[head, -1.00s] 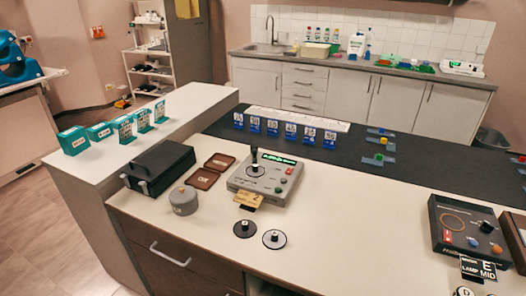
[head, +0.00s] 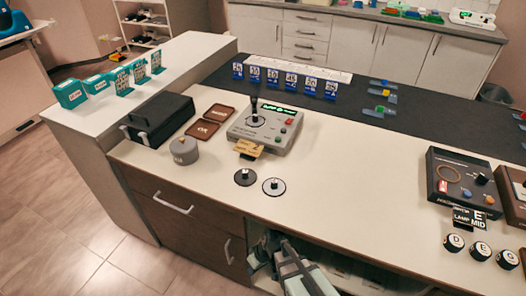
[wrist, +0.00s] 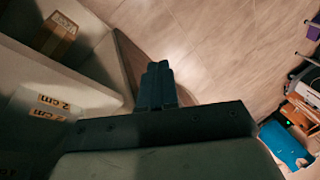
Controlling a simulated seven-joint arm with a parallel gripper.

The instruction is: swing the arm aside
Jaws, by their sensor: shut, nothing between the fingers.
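My gripper (wrist: 158,78) shows in the wrist view with its dark fingers together and nothing between them. It points out over the tiled floor (wrist: 205,45), apart from any object. In the head view I cannot make out the fingers. A grey and pale jointed shape (head: 290,268) stands at the bottom edge, in front of the open bay under the counter; I cannot tell whether it is part of my arm.
The pale counter (head: 340,175) holds a grey joystick box (head: 265,130), a black case (head: 158,118), a grey weight-like pot (head: 184,151) and a dark control box (head: 460,180) at right. In the wrist view, pale surfaces with "2 cm" labels (wrist: 55,102) lie close at left.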

